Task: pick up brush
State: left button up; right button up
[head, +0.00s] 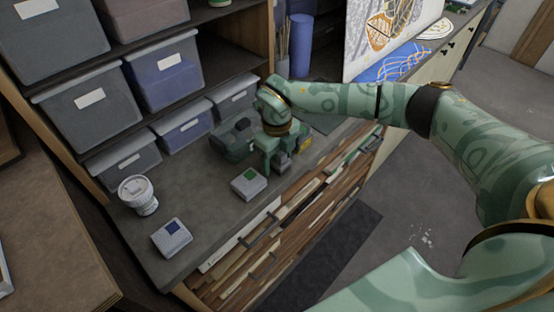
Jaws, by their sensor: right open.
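My right gripper (277,160) reaches in from the right and points down over the grey worktop (205,190). Its green fingers are apart. A grey-and-yellow object (302,143) is close beside the fingers; I cannot tell whether they touch it. No brush shows clearly near the gripper. Thin upright sticks (283,48) stand at the back beside a blue cylinder; they may be brushes, but are too small to tell. My left gripper is not in view.
A dark green-grey object (234,139) is left of the gripper. Lidded bins (92,102) fill the shelves. A blue cylinder (300,45) stands behind.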

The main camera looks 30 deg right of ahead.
jog(key=c, duration=1.1)
jog(key=shift+o, duration=0.2)
jog(key=shift+r, duration=0.15)
jog(key=shift+r, duration=0.3)
notch_tip(320, 180, up, 3)
jog(key=shift+f, duration=0.1)
jog(key=s+a+r, duration=0.7)
jog(key=s+r, duration=0.2)
jog(key=s, duration=0.2)
jog(key=shift+s+a+r, duration=0.2)
jog(key=shift+s+a, duration=0.15)
jog(key=shift+s, duration=0.05)
jog(key=shift+o, duration=0.4)
